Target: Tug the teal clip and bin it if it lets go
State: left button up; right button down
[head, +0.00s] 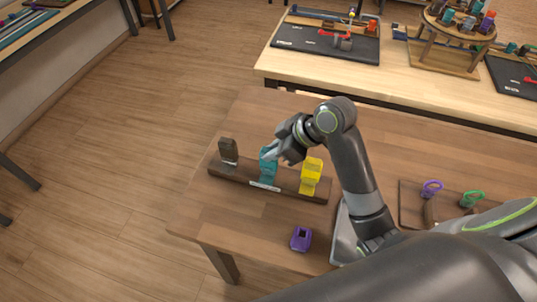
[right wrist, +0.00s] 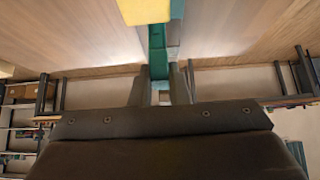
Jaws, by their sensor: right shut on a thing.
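The teal clip (head: 268,163) stands upright on the middle of a dark wooden rack (head: 238,181) in the head view. My right gripper (head: 272,153) is shut on its upper part. In the right wrist view the teal clip (right wrist: 157,62) shows between the two fingers of my right gripper (right wrist: 160,85). A yellow clip (head: 311,176) stands on the rack to the right of it. A dark brown clip or post (head: 228,150) stands at the rack's left end. My left gripper is not in view. No bin can be made out for certain.
A purple clip-like piece (head: 301,239) lies on the table in front of the rack. A board (head: 411,205) with a purple ring (head: 432,187) and a green ring (head: 471,198) is at the right. A second table (head: 400,84) behind carries trays and a round stand.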

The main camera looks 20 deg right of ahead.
dwell(0.6)
jog(key=c, duration=1.3)
grip_release()
jog(key=shift+o, duration=0.2)
jog(key=shift+f, duration=0.1)
jog(key=shift+o, duration=1.3)
jog(key=p+v, duration=0.6)
jog(key=p, duration=0.1)
